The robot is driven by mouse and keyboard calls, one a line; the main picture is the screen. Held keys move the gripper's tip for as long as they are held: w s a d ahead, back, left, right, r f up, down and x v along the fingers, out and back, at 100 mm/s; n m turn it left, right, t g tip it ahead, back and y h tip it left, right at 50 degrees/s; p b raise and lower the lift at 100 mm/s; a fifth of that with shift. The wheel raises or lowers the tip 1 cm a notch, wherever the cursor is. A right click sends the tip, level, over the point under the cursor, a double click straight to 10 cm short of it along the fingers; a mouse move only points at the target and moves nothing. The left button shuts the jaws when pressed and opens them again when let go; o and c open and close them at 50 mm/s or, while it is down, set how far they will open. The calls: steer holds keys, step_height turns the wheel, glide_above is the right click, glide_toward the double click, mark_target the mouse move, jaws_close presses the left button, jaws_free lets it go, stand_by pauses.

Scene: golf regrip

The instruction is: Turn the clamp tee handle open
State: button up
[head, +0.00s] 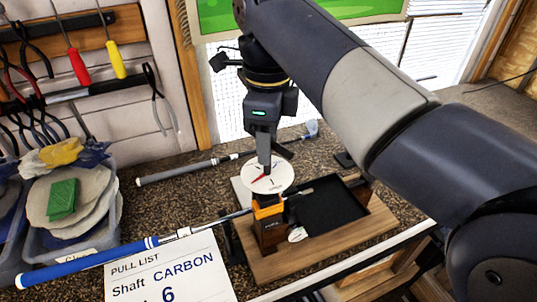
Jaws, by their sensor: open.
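The clamp (268,214), orange on top with a dark body, stands on a wooden base board. A club shaft with a blue grip (100,262) passes through or against it. A white round dial (268,186) with dark marks and a red pointer sits above the clamp. My gripper (265,168) points down right over the dial, its fingers overlapping the dial's upper part. It is open, though the gap between the fingers is hard to see. I cannot make out the tee handle apart from the fingers; it may be hidden by them.
A black tray (328,208) lies on the board to the right of the clamp. Another club with a grey grip (178,173) lies behind. A paper pull list (172,272) is in front. Bins with rags (68,200) stand left, under wall-hung tools. My arm covers the right side.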

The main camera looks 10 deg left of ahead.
mark_target(268, 174)
steer(key=shift+f, duration=1.95)
steer(key=shift+c, duration=0.2)
jaws_close()
